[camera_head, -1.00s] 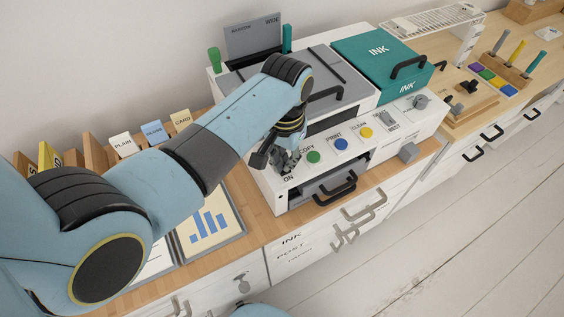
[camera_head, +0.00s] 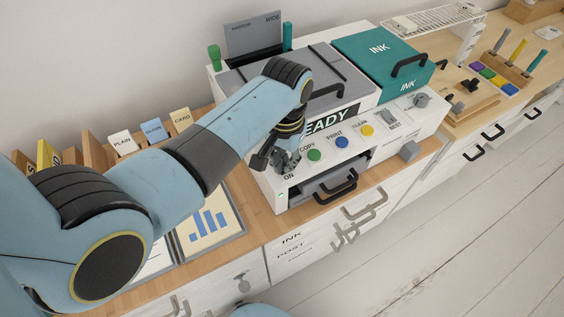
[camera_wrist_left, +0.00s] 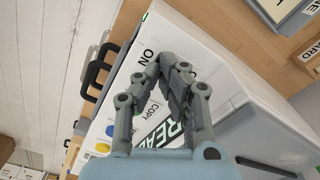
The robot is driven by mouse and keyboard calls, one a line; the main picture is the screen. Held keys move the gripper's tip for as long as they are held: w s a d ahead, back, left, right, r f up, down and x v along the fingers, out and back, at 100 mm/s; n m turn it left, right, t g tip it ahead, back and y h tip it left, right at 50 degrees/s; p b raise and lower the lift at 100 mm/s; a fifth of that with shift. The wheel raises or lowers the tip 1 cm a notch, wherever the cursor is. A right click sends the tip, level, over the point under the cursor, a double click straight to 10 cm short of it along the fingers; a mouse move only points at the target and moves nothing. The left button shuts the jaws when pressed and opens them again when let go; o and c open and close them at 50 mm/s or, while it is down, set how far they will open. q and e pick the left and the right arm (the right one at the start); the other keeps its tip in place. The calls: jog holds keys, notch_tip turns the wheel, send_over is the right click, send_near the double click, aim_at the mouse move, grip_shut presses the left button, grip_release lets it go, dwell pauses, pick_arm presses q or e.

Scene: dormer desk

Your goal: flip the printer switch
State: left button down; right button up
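The white printer (camera_head: 428,122) stands on the wooden desk with its front panel facing the room. Its display (camera_head: 334,118) is lit and shows "EADY", the rest hidden behind my arm. A small green light (camera_head: 282,194) glows at the panel's left corner. My left gripper (camera_head: 285,165) is at the panel's left end, just above the "ON" label (camera_head: 289,176). In the left wrist view its fingertips (camera_wrist_left: 164,66) come together beside the "ON" label (camera_wrist_left: 147,55). The switch itself is hidden by the fingers. My right gripper is out of view.
Green (camera_head: 314,155), blue (camera_head: 342,142) and yellow (camera_head: 367,130) buttons sit right of my gripper. A black-handled tray (camera_head: 337,186) is below them. A framed chart (camera_head: 212,228) lies left of the printer. Card holders stand behind my arm.

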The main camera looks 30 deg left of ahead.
pick_arm(q)
jog(key=shift+r+p, duration=1.2)
jog(key=shift+p, duration=0.2)
jog(key=shift+r, duration=2.2)
